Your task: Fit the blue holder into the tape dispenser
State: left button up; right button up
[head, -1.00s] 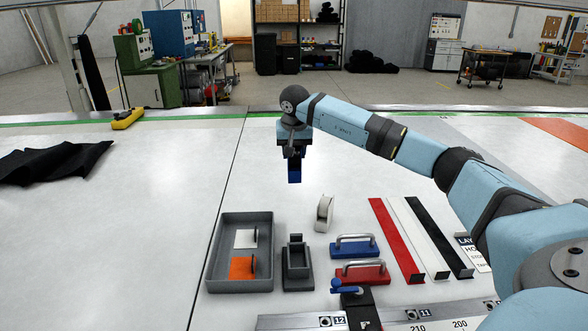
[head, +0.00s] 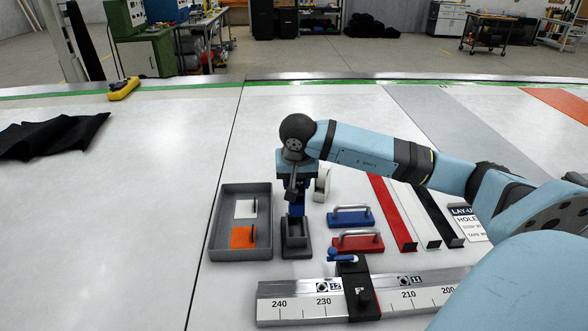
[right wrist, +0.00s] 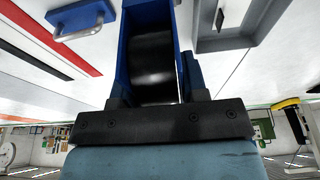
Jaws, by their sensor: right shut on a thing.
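My right gripper (head: 296,192) is shut on the blue holder (head: 297,209) and points down over the dark grey tape dispenser (head: 297,252). The holder's lower end is at the dispenser's rear part in the head view; I cannot tell whether it touches or is seated. In the right wrist view the blue holder (right wrist: 126,55) stands upright in the jaws, with a dark curved part between its blue sides. The dispenser is not clearly made out there. My left gripper is not in view.
A white tape roll (head: 322,184) stands just right of the gripper. A grey tray (head: 213,235) with white and orange pieces lies left. Blue (head: 351,220) and red (head: 358,245) handled blocks lie right. A ruled metal rail (head: 290,303) runs in front.

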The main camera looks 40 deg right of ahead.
aim_at(297, 181)
jog(key=shift+f+b, duration=1.4)
jog(key=shift+f, duration=1.45)
jog(key=shift+f+b, duration=1.85)
jog(key=shift+f, duration=0.35)
jog(key=o, duration=1.1)
jog(key=shift+r, duration=0.3)
jog(key=v, duration=1.2)
jog(key=shift+s+a+r, duration=0.15)
jog(key=shift+s+r, duration=0.05)
jog(key=shift+r, duration=0.35)
